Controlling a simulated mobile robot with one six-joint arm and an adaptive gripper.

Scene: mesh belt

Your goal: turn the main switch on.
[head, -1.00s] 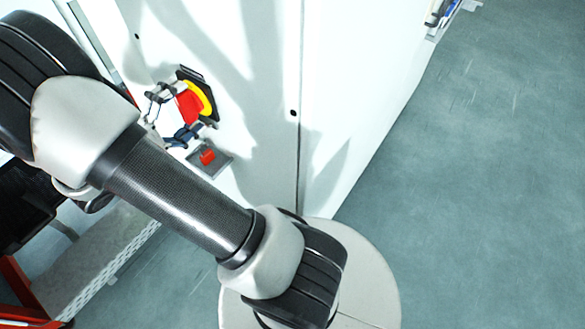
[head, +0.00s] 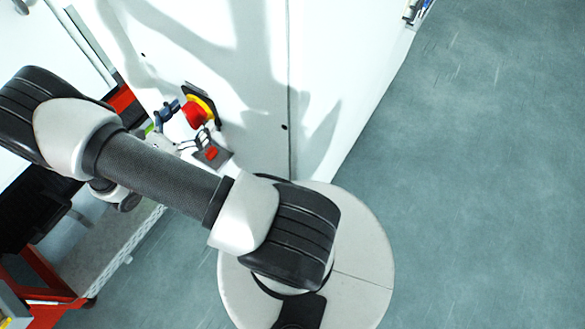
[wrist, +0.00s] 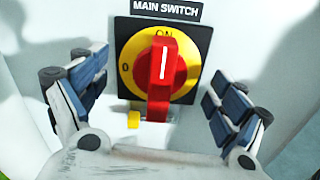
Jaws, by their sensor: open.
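The main switch (wrist: 163,62) is a yellow disc on a black plate under a "MAIN SWITCH" label. Its red handle (wrist: 161,75) stands upright in the wrist view, its white line pointing up at "ON"; "0" is on the left. The switch (head: 205,101) also shows on the white cabinet in the head view. My gripper (wrist: 158,78) is open, its blue-padded fingers left and right of the handle with visible gaps. In the head view my gripper (head: 184,126) is close to the switch, and my arm hides part of it.
A yellow tab (wrist: 133,119) is at the plate's lower left. The white cabinet (head: 255,60) has a corner to the right. A red frame (head: 40,275) stands lower left. Open floor (head: 470,180) lies right.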

